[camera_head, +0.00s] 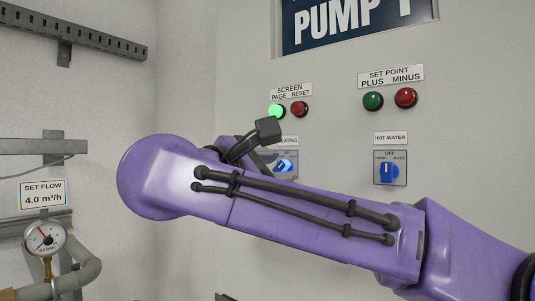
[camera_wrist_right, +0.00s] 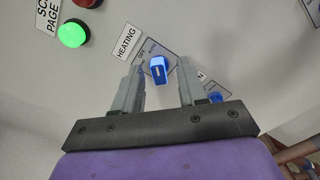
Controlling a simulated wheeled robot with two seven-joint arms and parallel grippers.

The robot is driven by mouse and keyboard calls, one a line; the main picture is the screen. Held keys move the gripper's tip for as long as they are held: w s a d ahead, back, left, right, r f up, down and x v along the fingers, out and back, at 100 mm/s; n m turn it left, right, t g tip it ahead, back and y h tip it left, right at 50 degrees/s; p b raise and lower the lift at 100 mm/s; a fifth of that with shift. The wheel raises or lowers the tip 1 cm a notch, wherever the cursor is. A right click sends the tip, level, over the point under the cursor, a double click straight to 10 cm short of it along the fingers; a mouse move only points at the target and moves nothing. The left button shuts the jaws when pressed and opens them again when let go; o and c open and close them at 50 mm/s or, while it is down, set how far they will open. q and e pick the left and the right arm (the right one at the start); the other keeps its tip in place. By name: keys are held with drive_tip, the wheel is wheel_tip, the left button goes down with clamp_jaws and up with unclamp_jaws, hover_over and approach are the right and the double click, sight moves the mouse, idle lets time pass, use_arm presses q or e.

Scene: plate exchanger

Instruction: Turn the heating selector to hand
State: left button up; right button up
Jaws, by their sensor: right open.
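The heating selector (camera_head: 285,165) is a blue knob on a grey square plate under the HEATING label, partly hidden behind my right arm in the head view. In the right wrist view the knob (camera_wrist_right: 157,71) shows a white mark, with OFF and AUTO on the plate beside it; the HAND marking is not readable and I cannot tell the exact pointer setting. My right gripper (camera_wrist_right: 160,64) is open, with one grey finger on each side of the knob. I cannot tell whether the fingers touch it. My left gripper is not in view.
To the right is a similar HOT WATER selector (camera_head: 387,172). Above are a lit green button (camera_head: 277,111), a red button (camera_head: 299,108), and the set point buttons, green (camera_head: 373,101) and red (camera_head: 405,97). A gauge (camera_head: 45,238) with pipes stands at the lower left.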

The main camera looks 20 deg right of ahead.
drive_tip(key=shift+w+d, duration=0.2)
drive_tip(key=shift+d, duration=0.05)
drive_tip(key=shift+a, duration=0.25)
clamp_jaws()
